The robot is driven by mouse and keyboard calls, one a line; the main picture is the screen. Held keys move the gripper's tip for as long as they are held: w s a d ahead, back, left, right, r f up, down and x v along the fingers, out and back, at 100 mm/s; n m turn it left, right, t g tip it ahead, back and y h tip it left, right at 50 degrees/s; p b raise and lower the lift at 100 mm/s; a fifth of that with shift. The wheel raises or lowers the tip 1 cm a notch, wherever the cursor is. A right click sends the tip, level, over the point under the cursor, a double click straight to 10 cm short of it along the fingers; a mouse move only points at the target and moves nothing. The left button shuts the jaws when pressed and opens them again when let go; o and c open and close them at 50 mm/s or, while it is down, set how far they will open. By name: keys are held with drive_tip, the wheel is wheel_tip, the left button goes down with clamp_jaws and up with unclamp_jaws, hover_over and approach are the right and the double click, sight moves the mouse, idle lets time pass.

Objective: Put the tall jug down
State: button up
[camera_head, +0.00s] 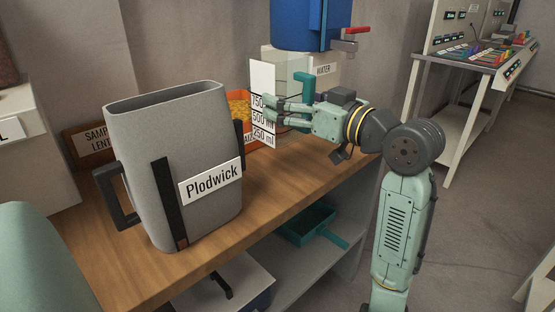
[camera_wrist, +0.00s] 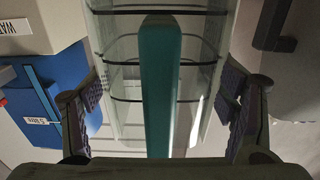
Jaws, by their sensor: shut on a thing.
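The tall jug (camera_head: 263,80) is clear with black measuring marks and a teal handle (camera_head: 304,90). My gripper (camera_head: 272,109) is shut on it, with the fingers reaching across its side above the wooden bench. In the wrist view the jug (camera_wrist: 120,85) fills the middle, its teal handle (camera_wrist: 160,90) running down the centre. The fingers of my gripper (camera_wrist: 162,105) stand on both sides of it. The jug looks upright. I cannot tell whether its base touches the bench; the fingers hide part of the jug.
A large grey container labelled Plodwick (camera_head: 180,165) stands at the bench's front left. A blue tank with a red tap (camera_head: 310,22) is above right. Bare wooden bench (camera_head: 285,180) lies right of the Plodwick container.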

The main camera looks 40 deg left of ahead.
sight(294, 143)
wheel_tip(294, 143, down, 9)
drive_tip(key=shift+r, duration=0.1)
idle(0.3)
drive_tip(key=shift+f+b, duration=0.2)
drive_tip(key=shift+b, duration=0.15)
drive_tip(key=o, duration=2)
drive_tip(key=shift+r, duration=0.25)
drive_tip(key=d, duration=0.8)
drive_tip(key=s+d+b, duration=0.1)
drive_tip(key=d, duration=0.3)
